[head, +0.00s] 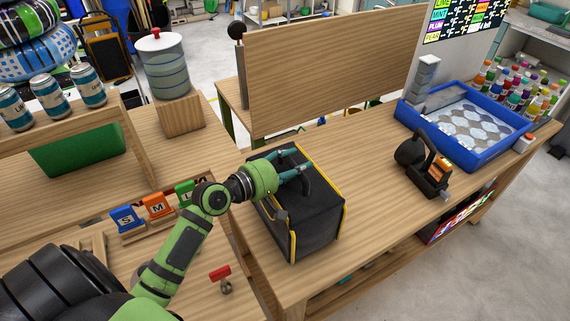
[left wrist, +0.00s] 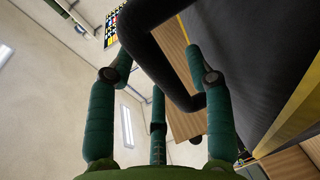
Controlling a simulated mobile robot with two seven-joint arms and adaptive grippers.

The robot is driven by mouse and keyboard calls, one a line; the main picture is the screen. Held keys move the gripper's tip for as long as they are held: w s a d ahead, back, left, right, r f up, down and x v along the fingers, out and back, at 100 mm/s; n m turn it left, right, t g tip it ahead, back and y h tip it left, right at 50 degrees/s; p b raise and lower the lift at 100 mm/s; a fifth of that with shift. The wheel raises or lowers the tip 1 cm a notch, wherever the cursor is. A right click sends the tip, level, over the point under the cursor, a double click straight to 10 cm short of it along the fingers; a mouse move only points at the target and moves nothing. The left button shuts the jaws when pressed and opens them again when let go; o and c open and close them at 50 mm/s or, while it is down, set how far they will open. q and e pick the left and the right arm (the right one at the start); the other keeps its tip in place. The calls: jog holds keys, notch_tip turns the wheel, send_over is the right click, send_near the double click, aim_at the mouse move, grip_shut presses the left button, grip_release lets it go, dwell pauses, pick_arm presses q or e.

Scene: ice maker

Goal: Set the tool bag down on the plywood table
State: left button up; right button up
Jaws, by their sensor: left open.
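The tool bag (head: 318,225) is black with yellow edging and a dark handle on top. It rests upright on the plywood table (head: 385,215), near the table's left end. My left gripper (head: 298,165) is open at the top of the bag, by its handle. In the left wrist view the dark handle (left wrist: 155,55) passes close to the spread teal fingers (left wrist: 160,90), and the bag's dark side (left wrist: 255,60) fills the right. I cannot tell whether the fingers touch the handle. My right gripper is not in view.
A black-and-orange device (head: 430,175) and a blue tray (head: 465,120) stand to the bag's right. A wooden panel (head: 325,75) rises behind it. Coloured blocks marked S, M and L (head: 155,207) stand left, near a red-handled valve (head: 221,275).

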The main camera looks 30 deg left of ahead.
pick_arm(q)
jog(key=b+v, duration=0.3)
jog(key=v, duration=0.9)
jog(key=shift+r, duration=0.15)
